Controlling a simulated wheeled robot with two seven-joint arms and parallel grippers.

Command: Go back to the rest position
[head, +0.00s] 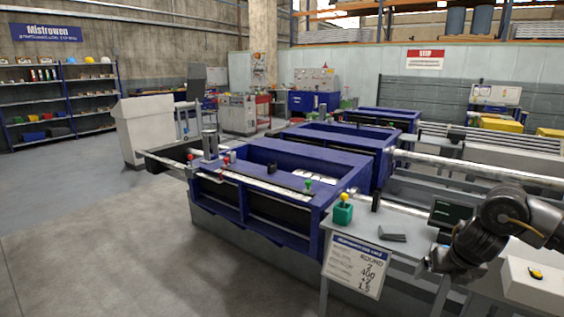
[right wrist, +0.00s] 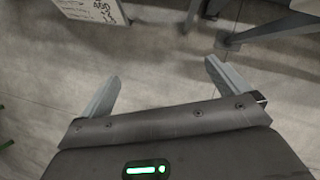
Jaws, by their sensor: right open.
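My right gripper (head: 432,264) is at the right of the head view, beside the grey table (head: 398,228) and lower than its top. In the right wrist view the same gripper (right wrist: 163,70) has its two fingers spread apart, with bare concrete floor between and beyond them. It holds nothing. My left gripper is in neither view.
A white card (head: 358,265) hangs on the table's front; its corner also shows in the right wrist view (right wrist: 92,10). A green box with a yellow knob (head: 343,212) stands on the table. A blue machine (head: 265,190) is left of it. Floor at left is clear.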

